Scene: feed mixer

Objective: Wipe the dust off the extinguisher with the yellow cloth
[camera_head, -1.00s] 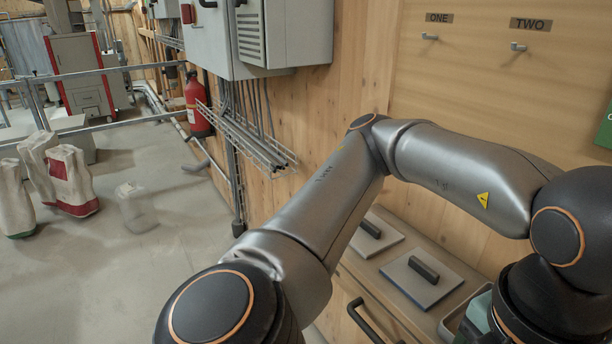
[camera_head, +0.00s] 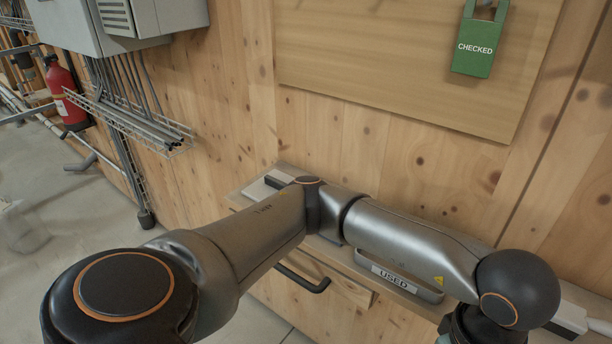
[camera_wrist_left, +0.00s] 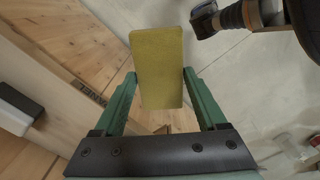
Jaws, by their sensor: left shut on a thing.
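The yellow cloth (camera_wrist_left: 158,60) is a flat block-like pad in the left wrist view. My left gripper (camera_wrist_left: 163,95) is shut on it, with a green finger on each side. In the head view my left arm crosses from the lower left to the lower right, and the cloth does not show. The red extinguisher (camera_head: 66,92) hangs low on the wooden wall at the far left, well apart from the gripper. It is too small to tell any dust on it. My right gripper is not in view.
A tray labelled USED (camera_head: 398,282) sits on the wooden cabinet under my arm. A green CHECKED tag (camera_head: 477,46) hangs on the board above. A wire cable tray (camera_head: 130,120) juts from the wall beside the extinguisher. Bare floor (camera_head: 75,195) lies at left.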

